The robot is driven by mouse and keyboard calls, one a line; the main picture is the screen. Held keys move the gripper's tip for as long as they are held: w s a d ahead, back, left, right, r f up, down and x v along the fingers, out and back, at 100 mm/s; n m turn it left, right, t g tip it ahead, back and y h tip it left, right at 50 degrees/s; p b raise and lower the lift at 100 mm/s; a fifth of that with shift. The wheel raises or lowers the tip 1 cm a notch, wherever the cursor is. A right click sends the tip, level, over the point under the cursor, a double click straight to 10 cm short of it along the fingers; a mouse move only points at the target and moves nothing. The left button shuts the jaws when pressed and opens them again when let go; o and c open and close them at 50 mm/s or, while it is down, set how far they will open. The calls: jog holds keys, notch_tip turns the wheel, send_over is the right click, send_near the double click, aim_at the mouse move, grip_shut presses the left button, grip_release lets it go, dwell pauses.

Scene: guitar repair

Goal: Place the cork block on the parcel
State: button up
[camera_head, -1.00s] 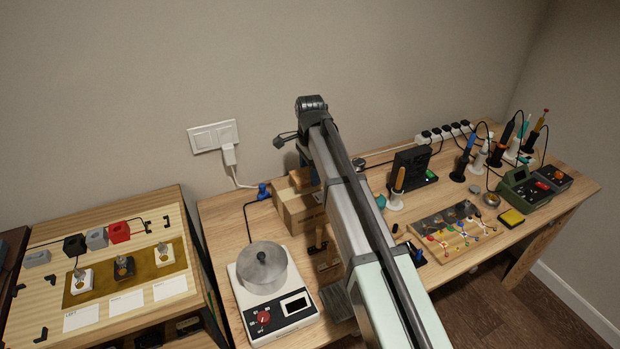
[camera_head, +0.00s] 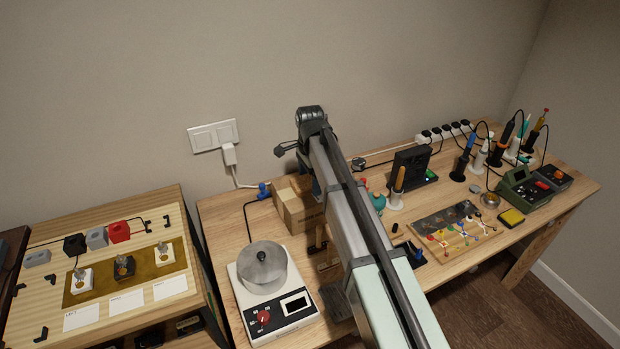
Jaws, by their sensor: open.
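The parcel (camera_head: 292,209), a brown cardboard box, stands at the back of the workbench, left of my arm. My arm crosses in front of its right side and hides part of it. A dark part of my gripper (camera_head: 305,172) shows at the arm's left edge, just above the parcel. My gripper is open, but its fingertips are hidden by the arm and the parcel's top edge. I cannot make out the cork block clearly; the arm covers the area over the parcel's right side.
A white scale (camera_head: 277,304) with a metal pot (camera_head: 262,268) stands in front of the parcel. A dark stand (camera_head: 409,168), a wiring board (camera_head: 452,228) and soldering tools fill the right. A second table (camera_head: 40,275) stands left.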

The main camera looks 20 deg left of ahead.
aim_at(310, 179)
notch_tip(310, 179, up, 12)
jog(key=shift+r, duration=0.15)
dwell(0.7)
